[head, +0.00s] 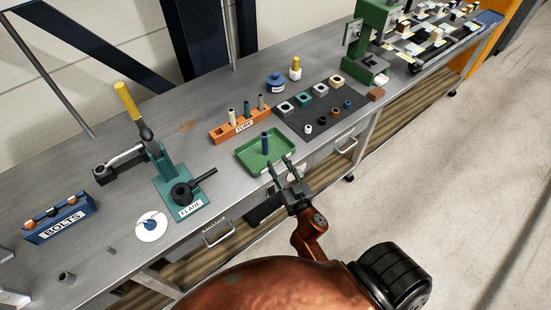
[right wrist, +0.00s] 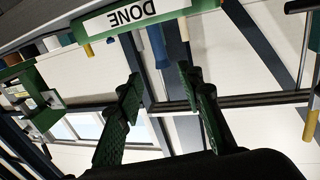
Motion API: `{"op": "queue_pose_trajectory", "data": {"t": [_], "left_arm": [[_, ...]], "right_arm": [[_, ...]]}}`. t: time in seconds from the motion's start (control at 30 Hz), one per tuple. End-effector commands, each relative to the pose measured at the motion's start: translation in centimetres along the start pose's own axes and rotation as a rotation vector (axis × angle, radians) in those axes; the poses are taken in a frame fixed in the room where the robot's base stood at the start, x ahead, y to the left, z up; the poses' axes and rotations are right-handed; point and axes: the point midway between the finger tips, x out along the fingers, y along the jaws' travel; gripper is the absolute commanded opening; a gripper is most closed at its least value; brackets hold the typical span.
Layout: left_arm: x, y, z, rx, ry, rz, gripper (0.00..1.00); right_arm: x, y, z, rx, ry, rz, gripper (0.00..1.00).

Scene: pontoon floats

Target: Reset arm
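My right gripper (head: 281,167) is just in front of the near right side of the green tray (head: 250,155). Its two fingers are apart with nothing between them, as the right wrist view (right wrist: 158,85) also shows. A dark blue tube (head: 265,142) stands upright in the tray. In the right wrist view the picture is upside down, with the tray's DONE label (right wrist: 133,14) at the top and a blue tube (right wrist: 157,45) beyond the fingers. My left gripper is not identifiable in either view.
An orange rack (head: 232,130) holding several tubes stands behind the tray. A dark mat (head: 312,120) with blocks and rings lies to the right. The teal FLARE press (head: 180,190) and the blue BOLTS box (head: 62,222) are on the left. The floor (head: 450,200) is clear.

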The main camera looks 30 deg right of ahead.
Motion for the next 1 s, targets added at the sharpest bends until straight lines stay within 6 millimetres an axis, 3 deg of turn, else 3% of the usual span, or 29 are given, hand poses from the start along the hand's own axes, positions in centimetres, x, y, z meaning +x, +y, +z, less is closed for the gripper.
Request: {"op": "queue_pose_trajectory", "data": {"t": [0.6, 0.77, 0.9, 1.0], "left_arm": [[0.0, 0.0, 0.0, 0.0, -0.001, 0.0, 0.0], [0.0, 0.0, 0.0, 0.0, -0.001, 0.0, 0.0], [0.0, 0.0, 0.1, 0.0, -0.001, 0.0, 0.0], [0.0, 0.0, 0.1, 0.0, -0.001, 0.0, 0.0]], "right_arm": [[-0.2, 0.4, 0.0, 0.0, -0.006, 0.012, 0.34], [-1.6, 4.1, 1.2, -0.009, -0.097, 0.129, 0.34], [-5.0, 8.4, 4.7, -0.024, -0.312, 0.257, 0.34], [-8.4, 9.7, 8.1, -0.04, -0.512, 0.285, 0.34]]}}
